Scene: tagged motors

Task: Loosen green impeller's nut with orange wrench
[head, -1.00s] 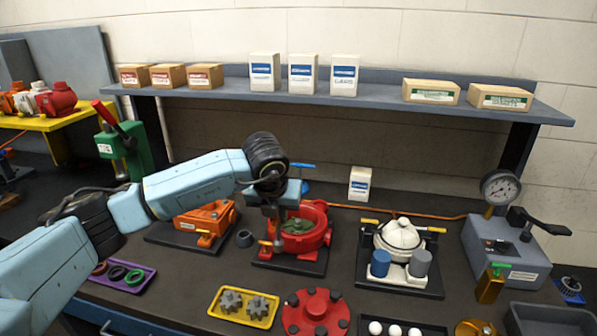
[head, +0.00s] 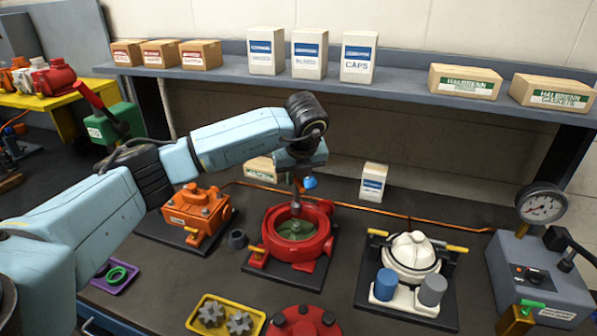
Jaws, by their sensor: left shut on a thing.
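The green impeller (head: 295,229) sits inside the round red pump housing (head: 328,240) on a dark base plate. My left gripper (head: 298,205) points down over the impeller's middle. It is shut on a thin upright tool whose lower end reaches toward the impeller's centre. My right gripper is not in view.
An orange pump (head: 198,210) stands to the left, and a white pump (head: 412,258) with blue and grey cylinders to the right. A yellow tray (head: 215,333) of gears and a red flange (head: 303,322) lie in front. A gauge tester (head: 540,275) stands far right. A shelf (head: 400,82) with boxes runs behind.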

